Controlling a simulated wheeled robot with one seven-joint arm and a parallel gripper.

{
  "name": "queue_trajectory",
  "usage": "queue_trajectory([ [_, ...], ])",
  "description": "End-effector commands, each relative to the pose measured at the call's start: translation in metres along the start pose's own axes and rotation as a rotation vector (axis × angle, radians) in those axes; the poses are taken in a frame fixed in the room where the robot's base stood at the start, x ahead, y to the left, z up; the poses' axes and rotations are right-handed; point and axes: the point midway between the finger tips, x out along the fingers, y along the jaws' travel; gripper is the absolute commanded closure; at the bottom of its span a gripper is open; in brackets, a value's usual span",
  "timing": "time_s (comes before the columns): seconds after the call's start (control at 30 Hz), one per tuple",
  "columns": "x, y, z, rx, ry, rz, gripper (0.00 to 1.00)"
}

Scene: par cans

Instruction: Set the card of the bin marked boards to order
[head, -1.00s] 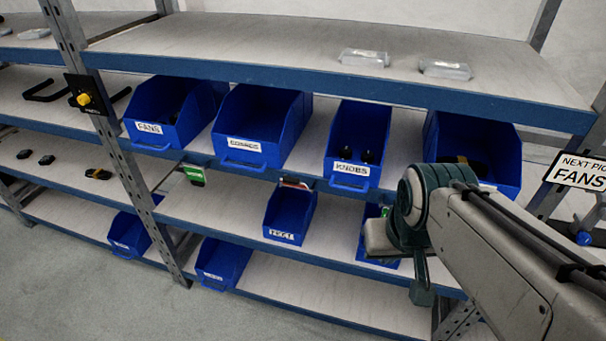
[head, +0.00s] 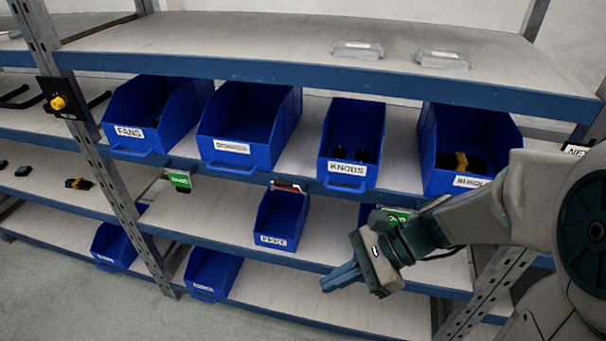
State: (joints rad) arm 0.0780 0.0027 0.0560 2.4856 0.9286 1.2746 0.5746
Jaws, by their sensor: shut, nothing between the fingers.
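No label reads clearly as boards. A blue bin (head: 245,118) between the fans bin (head: 150,115) and the knobs bin (head: 352,130) has a label too blurred to read and looks empty. Three cards show along the shelf edge: a green one (head: 179,180) at left, a red and white tilted one (head: 288,187) in the middle and a green one (head: 397,215) at right, partly beside my wrist. My gripper (head: 338,280) is shut and empty, pointing left in front of the lower shelf, below and right of the red and white card and apart from it.
A small blue bin (head: 281,218) sits on the lower shelf, with more bins (head: 213,272) at lower left. A blue bin with dark and yellow items (head: 455,140) stands at right. Clear packs (head: 357,50) lie on top. A post (head: 85,140) rises at left.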

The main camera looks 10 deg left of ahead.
Motion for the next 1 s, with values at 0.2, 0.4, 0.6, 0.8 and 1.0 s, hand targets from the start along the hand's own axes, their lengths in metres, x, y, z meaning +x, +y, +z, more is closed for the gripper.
queue_trajectory([
  [0.2,0.023,-0.06,-0.008,0.55,-0.448,-0.105,1.0],
  [0.4,0.019,-0.111,-0.034,0.926,-0.782,-0.179,1.0],
  [0.6,0.012,-0.135,-0.055,1.099,-0.954,-0.219,1.0],
  [0.8,0.018,-0.147,-0.05,1.124,-0.982,-0.224,1.0],
  [1.0,0.041,-0.169,-0.027,1.121,-0.979,-0.22,1.0],
])
